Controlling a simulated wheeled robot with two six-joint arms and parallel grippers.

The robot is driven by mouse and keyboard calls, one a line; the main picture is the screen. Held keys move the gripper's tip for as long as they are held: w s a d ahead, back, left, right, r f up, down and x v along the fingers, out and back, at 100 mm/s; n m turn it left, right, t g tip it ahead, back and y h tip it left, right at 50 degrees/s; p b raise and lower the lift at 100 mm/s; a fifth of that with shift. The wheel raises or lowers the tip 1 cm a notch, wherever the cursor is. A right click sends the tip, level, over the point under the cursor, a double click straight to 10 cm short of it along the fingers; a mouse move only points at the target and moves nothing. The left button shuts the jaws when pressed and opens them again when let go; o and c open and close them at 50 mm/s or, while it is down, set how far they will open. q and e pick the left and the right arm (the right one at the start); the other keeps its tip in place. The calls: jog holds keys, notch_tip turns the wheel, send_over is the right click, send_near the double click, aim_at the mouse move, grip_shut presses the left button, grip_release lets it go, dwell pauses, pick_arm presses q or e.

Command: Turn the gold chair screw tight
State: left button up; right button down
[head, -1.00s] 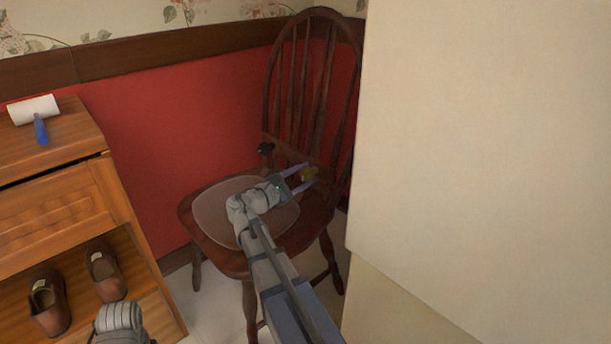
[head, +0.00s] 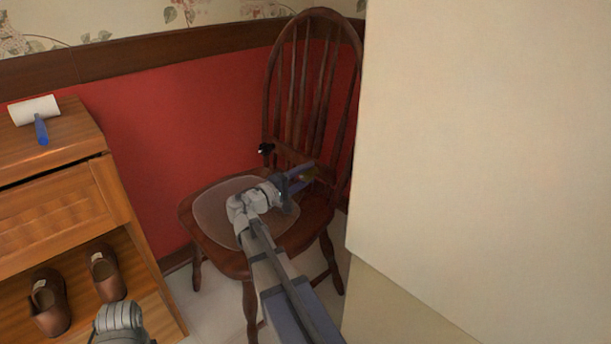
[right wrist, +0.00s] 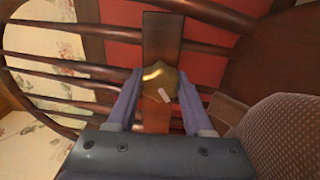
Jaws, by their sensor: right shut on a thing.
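The wooden chair (head: 209,236) stands against the red wall with a pale seat pad. The gold screw (right wrist: 151,73) is a lobed knob at the lower chair back, with a pale mark on its face; in the head view only a bit of it shows behind the fingers. My right gripper (right wrist: 160,84) is shut on the gold screw, one finger on each side. It also shows in the head view (head: 303,177), reaching over the seat. A black screw (head: 266,149) sits at the left of the chair back. My left gripper's fingers are out of view.
A wooden shoe cabinet (head: 60,208) stands at the left, with a lint roller (head: 36,110) on top and brown shoes (head: 48,303) on its shelf. A large pale panel (head: 480,150) stands close to the right of the chair.

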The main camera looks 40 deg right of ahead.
jog(key=m, duration=0.5)
jog(key=shift+m, duration=0.3)
jog(key=m, duration=0.5)
jog(key=shift+s, duration=0.1)
jog(key=shift+m, duration=0.4)
jog(key=shift+c, duration=1.5)
grip_release()
jog(key=shift+a, duration=0.1)
jog(key=a, duration=0.7)
jog(key=shift+s+a, duration=0.3)
jog(key=shift+a, duration=0.05)
